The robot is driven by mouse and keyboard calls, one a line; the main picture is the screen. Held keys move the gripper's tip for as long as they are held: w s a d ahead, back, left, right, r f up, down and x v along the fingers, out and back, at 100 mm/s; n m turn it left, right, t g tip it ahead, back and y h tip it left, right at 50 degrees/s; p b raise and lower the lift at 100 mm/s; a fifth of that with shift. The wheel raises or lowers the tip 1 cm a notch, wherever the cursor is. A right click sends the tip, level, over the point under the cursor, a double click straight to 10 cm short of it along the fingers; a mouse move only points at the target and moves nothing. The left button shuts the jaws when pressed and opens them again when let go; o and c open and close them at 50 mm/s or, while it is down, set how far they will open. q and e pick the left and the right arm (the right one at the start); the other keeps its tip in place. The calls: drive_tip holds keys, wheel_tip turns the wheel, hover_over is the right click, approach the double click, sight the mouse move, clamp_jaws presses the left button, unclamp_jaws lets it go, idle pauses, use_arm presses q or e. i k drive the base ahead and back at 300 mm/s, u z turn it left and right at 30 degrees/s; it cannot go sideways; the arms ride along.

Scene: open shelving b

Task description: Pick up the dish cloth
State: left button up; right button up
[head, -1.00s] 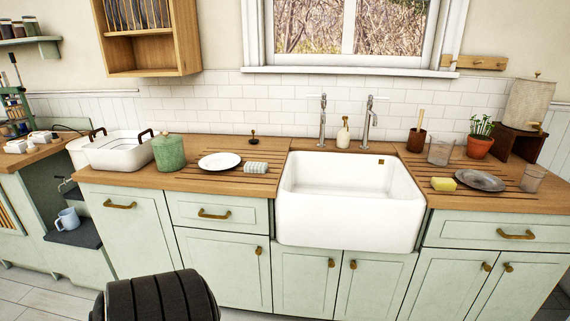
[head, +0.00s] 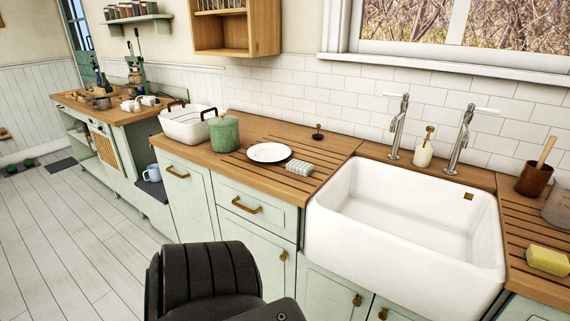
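The dish cloth (head: 300,168) looks like a small folded cloth with pale green and white stripes. It lies on the wooden counter just left of the white sink, beside a white plate (head: 269,152). Nothing covers it. A dark ribbed part of my own body shows at the bottom of the head view, in front of the cabinets and well short of the cloth. Neither of my grippers is in view.
The white sink (head: 345,228) fills the counter right of the cloth. A green canister (head: 224,134) and a white tub (head: 184,127) stand left of the plate. A small dark stopper (head: 318,133) stands behind the cloth. Open floor (head: 60,235) lies at left.

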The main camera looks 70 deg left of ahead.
sight(298, 166)
drive_tip(key=u, duration=0.8)
drive_tip(key=i, duration=0.9)
drive_tip(key=u, duration=0.85)
